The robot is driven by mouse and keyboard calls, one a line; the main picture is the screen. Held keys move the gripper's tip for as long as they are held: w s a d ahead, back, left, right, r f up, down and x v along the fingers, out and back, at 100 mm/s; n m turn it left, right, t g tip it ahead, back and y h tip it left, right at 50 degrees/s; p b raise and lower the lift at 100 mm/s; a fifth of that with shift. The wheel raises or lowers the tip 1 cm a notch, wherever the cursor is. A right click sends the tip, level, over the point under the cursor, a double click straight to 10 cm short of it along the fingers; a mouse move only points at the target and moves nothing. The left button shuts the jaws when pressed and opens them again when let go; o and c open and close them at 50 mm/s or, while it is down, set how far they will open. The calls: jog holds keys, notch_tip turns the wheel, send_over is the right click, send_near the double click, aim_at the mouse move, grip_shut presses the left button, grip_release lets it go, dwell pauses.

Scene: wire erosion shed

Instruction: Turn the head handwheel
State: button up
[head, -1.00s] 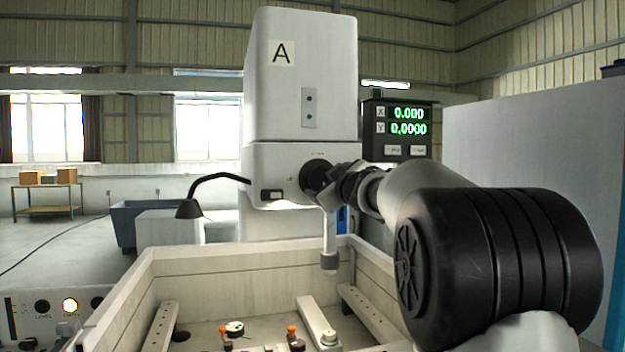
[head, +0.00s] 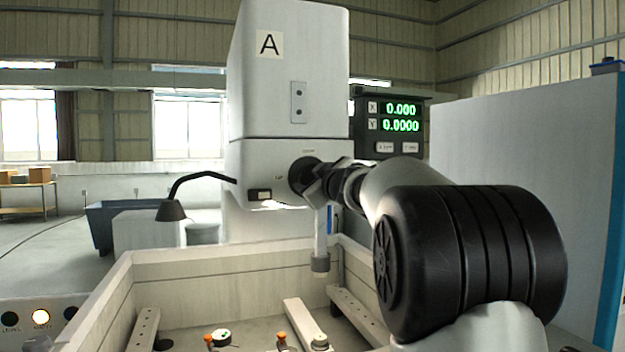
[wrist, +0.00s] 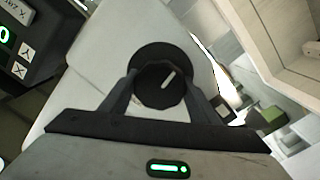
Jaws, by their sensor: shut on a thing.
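The head handwheel (wrist: 158,87) is a round black knob with a pale line on its face, on the front of the white machine head (head: 287,75) marked A. It also shows in the head view as a black disc (head: 303,175), partly covered by my gripper. In the wrist view my gripper (wrist: 159,92) has one finger on each side of the knob and is shut on it. The pale line on the knob tilts up to the right. The exact finger contact is hard to see in the head view.
A readout box (head: 389,124) with green digits hangs right of the head. A black lamp (head: 171,210) bends out at the left. Below is an open tank (head: 230,275) with clamp bars and small orange-topped parts. A grey cabinet (head: 520,130) stands at the right.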

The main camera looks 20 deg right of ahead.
jog(key=shift+c, duration=0.5)
jog(key=shift+n, duration=0.4)
jog(key=n, duration=0.3)
jog(key=shift+n, duration=0.4)
jog(key=n, duration=0.5)
jog(key=n+b, duration=0.1)
jog(key=n, duration=0.4)
jog(key=shift+n+b, duration=0.35)
jog(key=shift+n, duration=0.05)
jog(key=n+b, duration=0.1)
jog(key=n, duration=0.3)
jog(key=shift+n, duration=0.3)
